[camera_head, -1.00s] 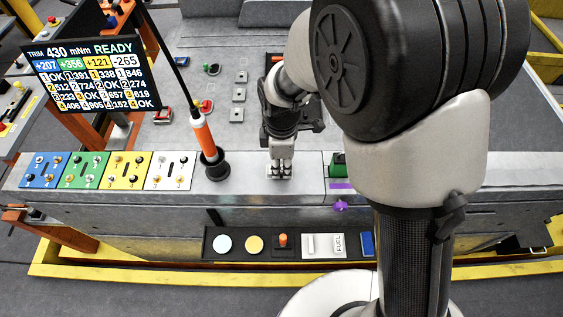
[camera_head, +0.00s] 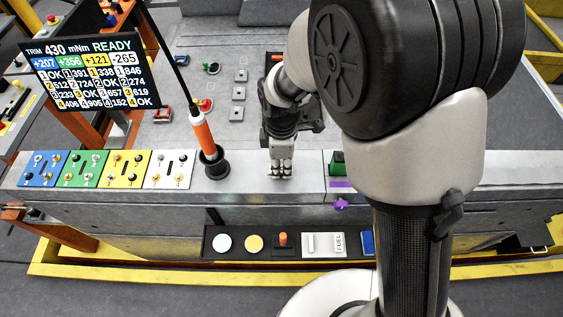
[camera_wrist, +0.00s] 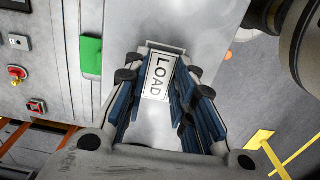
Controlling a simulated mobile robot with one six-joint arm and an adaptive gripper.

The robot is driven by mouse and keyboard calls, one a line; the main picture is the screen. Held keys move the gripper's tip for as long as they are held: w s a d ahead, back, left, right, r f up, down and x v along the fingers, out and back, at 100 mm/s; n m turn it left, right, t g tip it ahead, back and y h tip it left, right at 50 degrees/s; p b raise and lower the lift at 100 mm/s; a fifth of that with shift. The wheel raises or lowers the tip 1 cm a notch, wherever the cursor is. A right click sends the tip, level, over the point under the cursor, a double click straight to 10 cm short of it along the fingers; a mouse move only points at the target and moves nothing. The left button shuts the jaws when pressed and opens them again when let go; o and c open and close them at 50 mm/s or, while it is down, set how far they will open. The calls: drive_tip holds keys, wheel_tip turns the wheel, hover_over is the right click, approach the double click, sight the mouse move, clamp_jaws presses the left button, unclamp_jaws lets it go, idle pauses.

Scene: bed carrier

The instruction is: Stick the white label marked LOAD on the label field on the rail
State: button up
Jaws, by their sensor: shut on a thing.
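The white label marked LOAD (camera_wrist: 157,82) is between the fingers of my gripper (camera_wrist: 161,72) in the wrist view, its lettering running lengthwise. My gripper is shut on it. In the head view my gripper (camera_head: 280,172) points down at the grey rail (camera_head: 245,172), right of the orange-handled tool. The rail's pale surface also shows behind the label in the wrist view (camera_wrist: 205,22). The label field is not clearly visible, apparently covered by the label and fingers. I cannot tell whether the label touches the rail.
The orange-handled tool (camera_head: 203,135) stands in a black holder left of my gripper. Blue, green, yellow and white panels line the rail further left. A green block (camera_head: 337,164) stands to the right. A dark tray (camera_head: 265,254) with a FUEL label (camera_head: 339,243) is below the rail.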

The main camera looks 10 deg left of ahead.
sight(282, 168)
drive_tip(key=o, duration=0.7)
drive_tip(key=shift+o, duration=0.2)
wheel_tip(282, 168, up, 12)
idle(0.3)
